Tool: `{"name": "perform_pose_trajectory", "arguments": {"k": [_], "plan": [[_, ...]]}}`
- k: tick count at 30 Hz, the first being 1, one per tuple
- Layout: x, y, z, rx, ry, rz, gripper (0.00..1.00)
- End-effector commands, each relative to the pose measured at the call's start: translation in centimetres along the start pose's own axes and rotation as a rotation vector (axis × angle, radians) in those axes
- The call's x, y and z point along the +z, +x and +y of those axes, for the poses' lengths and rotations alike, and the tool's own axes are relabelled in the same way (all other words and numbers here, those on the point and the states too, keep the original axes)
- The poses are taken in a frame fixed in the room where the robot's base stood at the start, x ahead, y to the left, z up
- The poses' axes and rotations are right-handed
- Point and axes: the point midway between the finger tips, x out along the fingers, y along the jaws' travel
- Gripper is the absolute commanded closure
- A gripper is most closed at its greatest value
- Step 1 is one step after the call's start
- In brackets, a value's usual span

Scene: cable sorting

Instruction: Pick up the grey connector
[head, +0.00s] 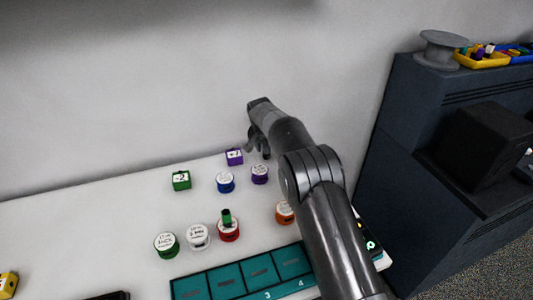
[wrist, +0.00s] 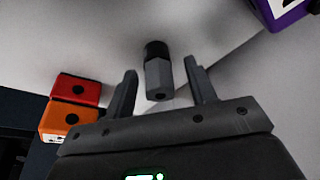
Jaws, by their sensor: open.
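The grey connector (wrist: 157,78) has a grey faceted body with a black end and a dark hole in its near face. In the wrist view it is between the two spread fingers of my gripper (wrist: 160,68), with gaps on both sides. My gripper is open and empty. In the head view my gripper (head: 258,145) is at the back of the white table, near the wall. The grey connector cannot be made out there; my arm and gripper block part of that area.
A red block (wrist: 78,88) and an orange block (wrist: 66,120) are left of my gripper. Nearby stand a purple box (head: 234,157), a purple spool (head: 260,174) and a blue spool (head: 225,182). A teal tray (head: 228,280) is at the front. A dark cabinet (head: 400,150) stands right.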

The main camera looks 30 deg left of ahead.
Motion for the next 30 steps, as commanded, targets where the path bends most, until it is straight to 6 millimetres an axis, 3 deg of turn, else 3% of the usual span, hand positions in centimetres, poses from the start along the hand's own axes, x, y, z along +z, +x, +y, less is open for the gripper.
{"name": "perform_pose_trajectory", "arguments": {"k": [8, 26, 30], "plan": [[-0.02, 0.35, -0.01, -0.001, 0.000, 0.001, 0.49], [-0.01, 0.33, -0.01, 0.000, 0.000, 0.000, 0.97], [-0.02, 0.31, -0.02, -0.001, 0.000, 0.001, 0.98]]}}
